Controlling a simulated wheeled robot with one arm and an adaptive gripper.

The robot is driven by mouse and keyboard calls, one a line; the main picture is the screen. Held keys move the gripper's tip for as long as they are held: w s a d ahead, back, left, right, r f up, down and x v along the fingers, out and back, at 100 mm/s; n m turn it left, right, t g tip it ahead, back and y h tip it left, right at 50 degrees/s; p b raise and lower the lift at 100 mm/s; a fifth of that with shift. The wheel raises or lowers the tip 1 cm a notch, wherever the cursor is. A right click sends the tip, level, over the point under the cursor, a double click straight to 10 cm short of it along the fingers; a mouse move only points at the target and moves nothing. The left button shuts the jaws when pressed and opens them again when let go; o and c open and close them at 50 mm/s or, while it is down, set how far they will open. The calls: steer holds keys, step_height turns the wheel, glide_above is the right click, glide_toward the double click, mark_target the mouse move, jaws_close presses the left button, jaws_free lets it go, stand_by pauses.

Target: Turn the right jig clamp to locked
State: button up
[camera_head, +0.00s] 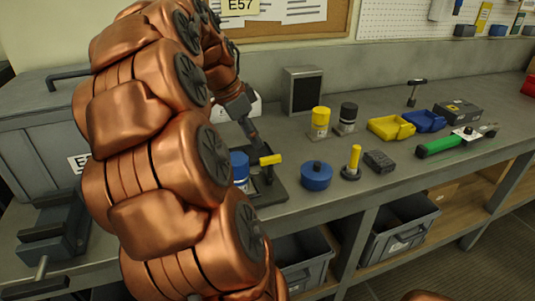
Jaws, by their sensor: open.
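A dark jig plate (272,193) lies on the bench, partly hidden behind my copper arm. A clamp with a yellow handle (270,159) stands on it, and the handle points to the right, about level. A blue cylinder (239,163) stands left of this clamp, partly covered by my arm. I cannot tell whether another clamp is hidden behind the arm. My gripper (254,137) reaches down from above, just above and left of the yellow handle. It is open. Its fingertips are small and dark here, and I cannot tell whether they touch the clamp.
Right of the plate stand a blue round part (316,177), an upright yellow-handled part (354,160) and a dark block (379,161). Behind are yellow (320,122) and black (347,118) cylinders. A vise (52,235) sits at left. The bench's front edge is close to the plate.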

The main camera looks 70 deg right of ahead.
mark_target(270, 158)
steer(key=shift+m, duration=0.4)
steer(key=shift+s+d+r+p+x, duration=0.15)
steer(key=shift+p+x, duration=0.15)
steer(key=shift+x, duration=1.05)
steer(key=shift+s+d+p+x, duration=0.1)
steer(key=shift+d+p+x, duration=0.15)
steer(key=shift+x, duration=1.1)
steer(key=shift+s+d+r+p+x, duration=0.1)
steer(key=shift+p+x, duration=0.2)
steer(key=shift+x, duration=1.1)
steer(key=shift+c, duration=0.3)
jaws_close()
